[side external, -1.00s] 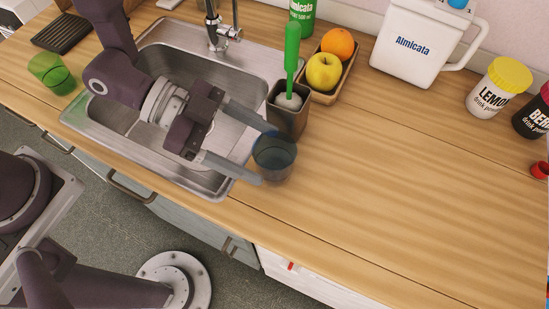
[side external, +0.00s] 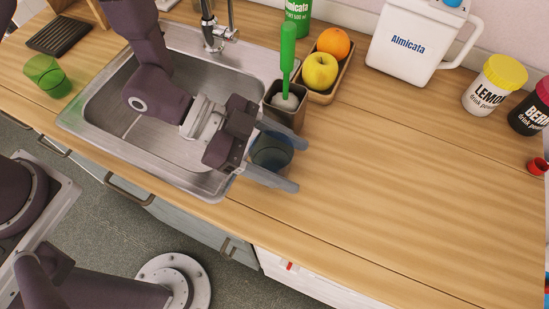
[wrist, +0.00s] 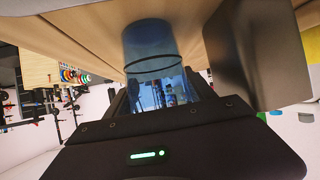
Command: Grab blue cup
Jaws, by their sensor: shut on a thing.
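The blue cup (side external: 271,152) is a see-through blue tumbler standing on the wooden counter just right of the sink. My gripper (side external: 296,165) is around the cup, one finger on its far side and one on its near side, and it is shut on the cup. The fingertips reach past the cup to the right. In the wrist view the cup (wrist: 152,50) sits right in front of the gripper's palm, and the fingers are mostly hidden there.
A brush holder (side external: 284,108) with a green-handled brush (side external: 288,55) stands close behind the far finger. A wooden fruit tray (side external: 322,97) is behind it. The metal sink (side external: 100,118) lies to the left, with a green cup (side external: 48,75) beyond.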

